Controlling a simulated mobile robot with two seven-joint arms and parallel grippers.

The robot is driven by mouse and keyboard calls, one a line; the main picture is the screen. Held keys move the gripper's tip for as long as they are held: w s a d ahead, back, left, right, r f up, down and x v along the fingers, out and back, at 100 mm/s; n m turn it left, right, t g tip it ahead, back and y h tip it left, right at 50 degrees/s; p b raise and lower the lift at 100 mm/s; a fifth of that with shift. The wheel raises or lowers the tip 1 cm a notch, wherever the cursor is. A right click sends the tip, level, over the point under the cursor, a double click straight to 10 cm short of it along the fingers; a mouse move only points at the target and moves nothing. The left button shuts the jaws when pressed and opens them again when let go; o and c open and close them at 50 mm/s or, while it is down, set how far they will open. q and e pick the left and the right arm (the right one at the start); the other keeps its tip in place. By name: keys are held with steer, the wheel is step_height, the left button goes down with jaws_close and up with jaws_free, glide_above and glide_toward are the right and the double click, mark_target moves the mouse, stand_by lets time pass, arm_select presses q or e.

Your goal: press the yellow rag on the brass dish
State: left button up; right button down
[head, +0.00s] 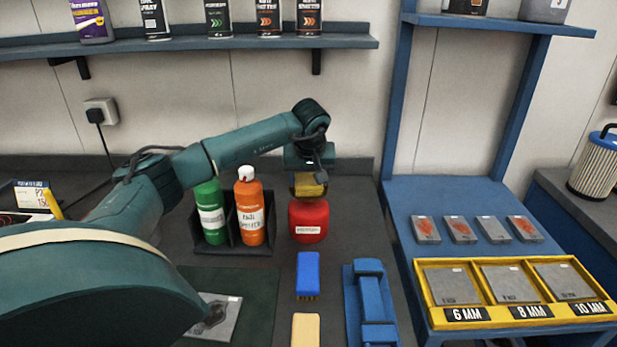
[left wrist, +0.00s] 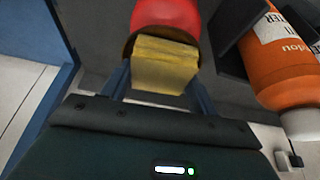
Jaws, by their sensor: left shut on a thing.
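My left gripper (head: 309,183) is shut on the yellow rag (head: 311,190), pointing down over the red can (head: 309,221). In the left wrist view the folded rag (left wrist: 165,67) sits between the two fingers (left wrist: 160,88). The brass dish (left wrist: 128,46) shows there as a brownish rim on top of the red can (left wrist: 166,14), partly hidden behind the rag. The rag overlaps the dish in both views; I cannot tell whether it presses on it. The can stands upright. My right gripper is not in view.
A black rack (head: 233,235) with a green bottle (head: 210,212) and an orange bottle (head: 250,208) stands close left of the can. A blue brush (head: 308,275) and a blue clamp-like tool (head: 371,300) lie in front. A yellow tray (head: 424,289) of plates is at right.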

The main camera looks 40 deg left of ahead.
mark_target(308, 176)
arm_select(q)
steer(key=shift+f, duration=0.4)
steer(key=shift+f+b, duration=0.35)
steer(key=shift+f, duration=0.05)
stand_by(0.8)
stand_by(0.4)
steer(key=shift+r+p, duration=1.25)
steer(key=shift+r, duration=0.25)
steer(key=shift+r+p, duration=0.35)
steer(key=shift+r, duration=1.7)
